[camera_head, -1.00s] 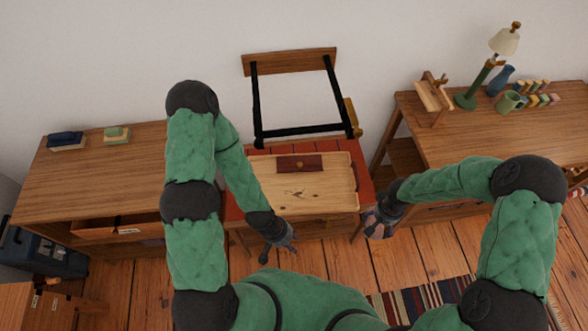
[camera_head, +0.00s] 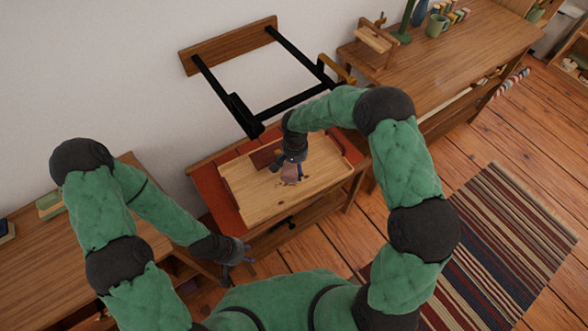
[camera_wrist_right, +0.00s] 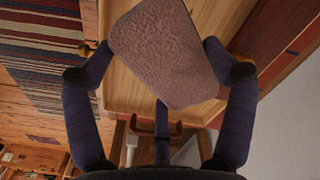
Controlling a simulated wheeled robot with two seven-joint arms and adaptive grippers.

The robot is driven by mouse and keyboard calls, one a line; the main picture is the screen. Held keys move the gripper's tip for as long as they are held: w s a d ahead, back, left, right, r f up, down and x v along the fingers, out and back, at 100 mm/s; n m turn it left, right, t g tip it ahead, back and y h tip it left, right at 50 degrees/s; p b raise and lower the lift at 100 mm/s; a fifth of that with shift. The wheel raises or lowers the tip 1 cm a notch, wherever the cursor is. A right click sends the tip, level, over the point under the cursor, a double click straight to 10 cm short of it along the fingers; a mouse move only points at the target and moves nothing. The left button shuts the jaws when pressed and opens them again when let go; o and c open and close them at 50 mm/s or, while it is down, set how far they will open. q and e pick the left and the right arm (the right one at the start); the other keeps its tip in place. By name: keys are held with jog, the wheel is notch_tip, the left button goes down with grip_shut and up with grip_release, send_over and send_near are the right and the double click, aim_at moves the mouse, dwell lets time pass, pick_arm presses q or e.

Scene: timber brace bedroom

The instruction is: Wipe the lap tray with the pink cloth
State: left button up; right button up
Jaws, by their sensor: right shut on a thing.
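The wooden lap tray (camera_head: 246,205) lies on a red-topped stand below the wall frame. My right gripper (camera_head: 288,164) is shut on the cloth, low over the tray; I cannot tell whether the cloth touches the wood. My left gripper (camera_head: 236,258) is open and empty, in front of the tray's near left side.
Black bars (camera_head: 290,103) of the wall frame rise behind. A desk (camera_head: 455,75) stands to the right, another (camera_head: 65,255) to the left. A striped rug (camera_head: 500,235) covers the right floor.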

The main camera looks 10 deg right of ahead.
jog(key=shift+w+a+f, duration=0.1)
jog(key=shift+a, duration=0.05)
jog(key=shift+f+b, duration=1.85)
jog(key=shift+f, duration=1.1)
jog(key=shift+f, duration=1)
jog(key=shift+s+a+r, duration=0.1)
jog(key=shift+s+a, duration=0.2)
jog(key=shift+a, duration=0.5)
jog(key=shift+s+a+r, duration=0.1)
jog(key=shift+s+a, duration=0.15)
jog(key=shift+a, duration=0.5)
jog(key=shift+a+f, duration=0.15)
